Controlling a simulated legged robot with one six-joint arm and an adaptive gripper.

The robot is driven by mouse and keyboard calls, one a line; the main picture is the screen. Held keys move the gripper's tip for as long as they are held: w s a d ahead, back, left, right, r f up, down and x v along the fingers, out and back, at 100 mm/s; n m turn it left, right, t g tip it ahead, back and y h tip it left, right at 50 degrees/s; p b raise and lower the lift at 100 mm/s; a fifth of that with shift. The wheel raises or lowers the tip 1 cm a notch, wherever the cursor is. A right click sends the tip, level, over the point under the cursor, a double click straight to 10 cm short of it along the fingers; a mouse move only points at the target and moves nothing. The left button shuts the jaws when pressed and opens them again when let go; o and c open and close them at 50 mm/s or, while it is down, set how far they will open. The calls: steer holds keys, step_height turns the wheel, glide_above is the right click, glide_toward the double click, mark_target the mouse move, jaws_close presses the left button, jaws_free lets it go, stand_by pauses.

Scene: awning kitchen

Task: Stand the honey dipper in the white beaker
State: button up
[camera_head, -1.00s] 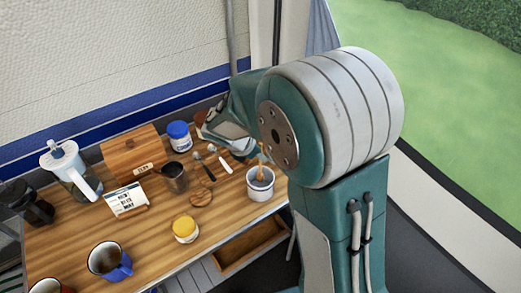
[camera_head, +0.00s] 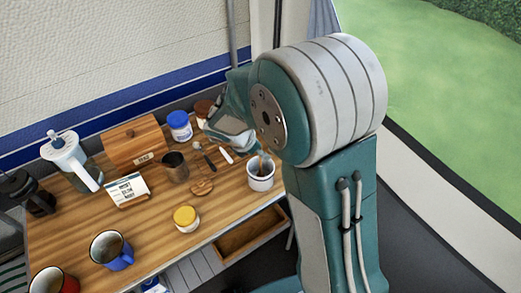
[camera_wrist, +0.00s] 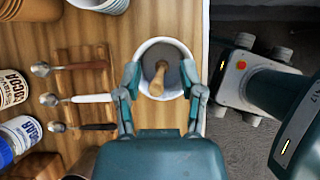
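The white beaker (camera_head: 261,183) stands near the front right edge of the wooden counter. In the wrist view the beaker (camera_wrist: 145,48) is seen from above, with a dark grey inside. The honey dipper (camera_wrist: 158,80) is in it, its wooden handle tilted and rising toward the camera; its lower end is hard to make out. The dipper also shows in the head view (camera_head: 262,163). My gripper (camera_wrist: 161,75) is open, with one finger on each side of the dipper and beaker. Neither finger visibly touches the dipper. In the head view my arm hides most of the gripper.
Several spoons (camera_wrist: 80,99) lie on a wooden rest left of the beaker. An open drawer (camera_head: 250,233) is below the counter edge.

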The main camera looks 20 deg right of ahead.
steer(key=v, duration=1.2)
steer(key=shift+a+f, duration=0.1)
stand_by(0.6)
steer(key=s+d+r+m+t+y, duration=0.1)
steer(key=s+d+r+m+y, duration=0.2)
steer(key=s+m, duration=0.6)
steer(key=s+d+r+m+t+y, duration=0.2)
steer(key=s+d+r+m+y, duration=0.1)
steer(key=s+m, duration=0.7)
steer(key=r+m, duration=0.1)
steer(key=m, duration=0.1)
steer(key=shift+r+m+t, duration=0.3)
steer(key=shift+r, duration=0.05)
